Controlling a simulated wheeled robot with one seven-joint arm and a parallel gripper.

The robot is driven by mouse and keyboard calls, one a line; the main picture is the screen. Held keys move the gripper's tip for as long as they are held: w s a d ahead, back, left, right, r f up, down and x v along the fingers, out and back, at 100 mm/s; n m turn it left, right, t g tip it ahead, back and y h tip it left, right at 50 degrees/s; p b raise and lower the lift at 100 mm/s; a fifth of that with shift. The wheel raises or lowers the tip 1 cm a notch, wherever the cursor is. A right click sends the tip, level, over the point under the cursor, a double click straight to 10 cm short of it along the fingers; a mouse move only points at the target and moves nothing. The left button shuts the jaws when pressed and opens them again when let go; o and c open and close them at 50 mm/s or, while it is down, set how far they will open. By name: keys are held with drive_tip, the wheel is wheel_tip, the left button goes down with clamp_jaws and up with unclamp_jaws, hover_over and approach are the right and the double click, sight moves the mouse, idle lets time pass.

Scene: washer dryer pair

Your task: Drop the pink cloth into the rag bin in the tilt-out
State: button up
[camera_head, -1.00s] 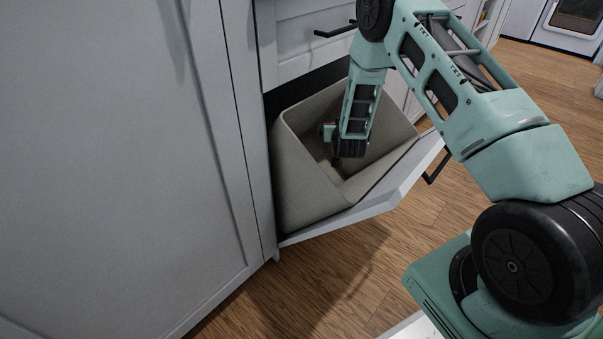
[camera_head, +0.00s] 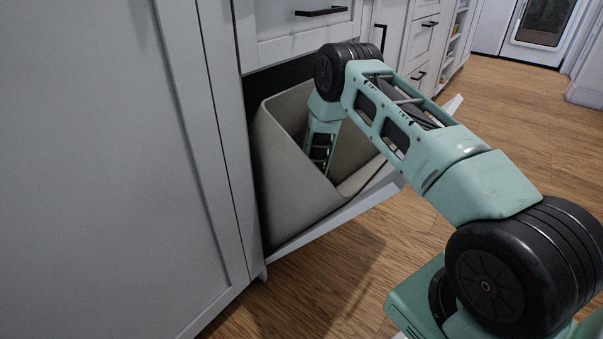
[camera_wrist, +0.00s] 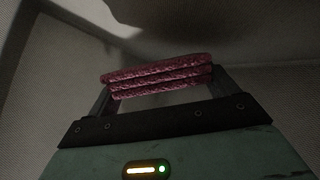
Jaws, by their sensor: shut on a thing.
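The pink cloth (camera_wrist: 158,76) shows in the wrist view as a folded stack of layers between my gripper's fingers. My gripper (camera_wrist: 160,88) is shut on it. The rag bin (camera_head: 290,195) is a grey-beige open container in the tilted-out front (camera_head: 335,217) of the cabinet. In the head view my forearm reaches down into the bin, and the bin's wall hides my gripper and the cloth. In the wrist view the bin's pale walls surround the gripper. I cannot tell whether the cloth touches the bin's bottom.
A tall grey cabinet panel (camera_head: 90,150) stands close at the left. A drawer (camera_head: 300,30) with a black handle sits right above the bin opening. Wooden floor (camera_head: 510,120) lies open at the right, with more cabinets behind.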

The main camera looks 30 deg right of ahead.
drive_tip(key=shift+f, duration=0.6)
drive_tip(key=shift+s+f, duration=0.1)
drive_tip(key=shift+f+b, duration=0.25)
drive_tip(key=shift+b, duration=0.1)
drive_tip(key=o, duration=0.9)
drive_tip(key=shift+s+r+p, duration=0.1)
drive_tip(key=shift+r+p, duration=0.4)
drive_tip(key=shift+r, duration=0.05)
drive_tip(key=p+v, duration=0.3)
drive_tip(key=v, duration=0.4)
drive_tip(key=shift+s, duration=0.1)
